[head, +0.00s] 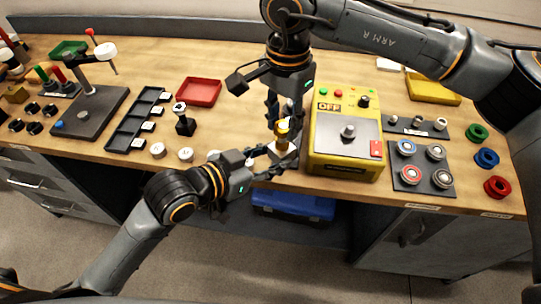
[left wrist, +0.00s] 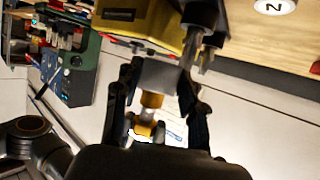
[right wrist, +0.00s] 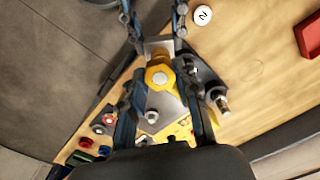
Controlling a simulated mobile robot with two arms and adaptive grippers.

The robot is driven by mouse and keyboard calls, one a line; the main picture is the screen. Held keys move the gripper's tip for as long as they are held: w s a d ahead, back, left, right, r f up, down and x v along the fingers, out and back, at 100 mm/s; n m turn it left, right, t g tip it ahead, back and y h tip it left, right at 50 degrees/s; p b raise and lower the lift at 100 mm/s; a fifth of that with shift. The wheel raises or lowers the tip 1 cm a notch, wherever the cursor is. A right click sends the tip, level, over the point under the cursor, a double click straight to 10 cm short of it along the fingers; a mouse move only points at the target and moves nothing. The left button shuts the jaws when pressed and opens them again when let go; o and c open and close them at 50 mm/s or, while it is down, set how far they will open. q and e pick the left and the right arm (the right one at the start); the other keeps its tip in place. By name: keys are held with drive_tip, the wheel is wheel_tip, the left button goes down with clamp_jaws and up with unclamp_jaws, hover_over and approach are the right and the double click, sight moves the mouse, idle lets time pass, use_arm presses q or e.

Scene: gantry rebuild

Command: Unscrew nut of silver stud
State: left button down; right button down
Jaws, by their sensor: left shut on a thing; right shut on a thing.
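A gold hex nut (head: 282,126) sits on a silver stud, whose end shows in the nut's middle in the right wrist view (right wrist: 159,77). The stud rises from a silver block, which shows in the left wrist view (left wrist: 158,75). My left gripper (head: 270,154) is shut on the block from the left, with one finger on each side. My right gripper (head: 283,118) points down from above and is shut on the nut. Its fingers hide part of the stud and the nut's sides in the head view.
A yellow box (head: 345,150) with an OFF display stands close on the right. A black plate with round pieces (head: 421,172) lies farther right. A red tray (head: 199,91), a black post (head: 184,122) and two white discs (head: 158,150) are on the left. The table's front edge is near.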

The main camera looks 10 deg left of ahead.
drive_tip(key=n, duration=0.4)
drive_tip(key=shift+c, duration=0.6)
unclamp_jaws()
